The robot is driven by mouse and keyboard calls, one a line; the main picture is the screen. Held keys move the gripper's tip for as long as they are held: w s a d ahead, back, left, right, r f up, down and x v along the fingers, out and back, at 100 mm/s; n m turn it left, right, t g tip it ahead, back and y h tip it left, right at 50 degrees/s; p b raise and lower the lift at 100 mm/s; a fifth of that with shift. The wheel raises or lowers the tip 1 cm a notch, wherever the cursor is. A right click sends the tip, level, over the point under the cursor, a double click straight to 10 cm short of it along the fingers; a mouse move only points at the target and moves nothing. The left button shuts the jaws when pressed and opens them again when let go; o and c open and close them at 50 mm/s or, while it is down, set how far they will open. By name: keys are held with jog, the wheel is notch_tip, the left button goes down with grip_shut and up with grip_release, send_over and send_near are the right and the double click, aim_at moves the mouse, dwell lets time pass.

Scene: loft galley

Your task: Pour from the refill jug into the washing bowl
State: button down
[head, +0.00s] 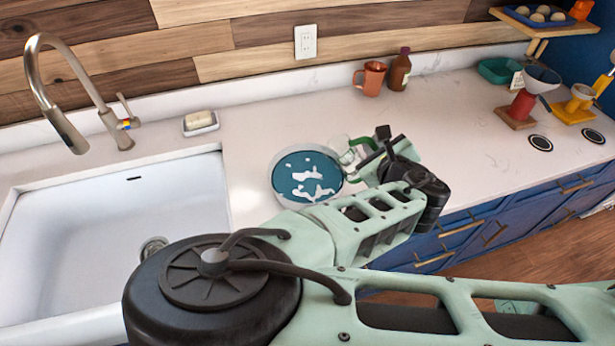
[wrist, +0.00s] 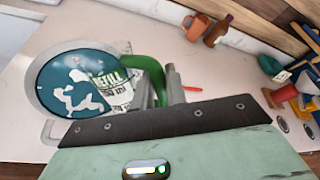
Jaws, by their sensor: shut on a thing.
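The washing bowl (head: 280,193) is round with a pale rim and a teal inside broken by white patches. It stands on the white counter right of the sink and also shows in the wrist view (wrist: 45,66). The refill jug (head: 339,146) is clear, with a green handle and a label reading "REFILL" (wrist: 108,84). It is at the bowl's right edge, overlapping it in the wrist view. My gripper (head: 368,155) is shut on the jug's green handle (wrist: 147,66). The jug's tilt and any stream from it cannot be made out.
The sink (head: 100,235) and tap (head: 110,130) are at left, with a soap dish (head: 201,123) behind. An orange mug (head: 370,79) and brown bottle (head: 399,71) stand near the wall. The counter between is mostly clear.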

jog(key=s+d+f+m+t+y+b, duration=0.2)
jog(key=d+f+m+t+b, duration=0.1)
jog(key=d+f+m+b, duration=0.2)
jog(key=shift+d+m+t+b, duration=0.3)
jog(key=shift+d+b, duration=0.4)
jog(key=shift+d, duration=0.1)
jog(key=shift+s, duration=0.15)
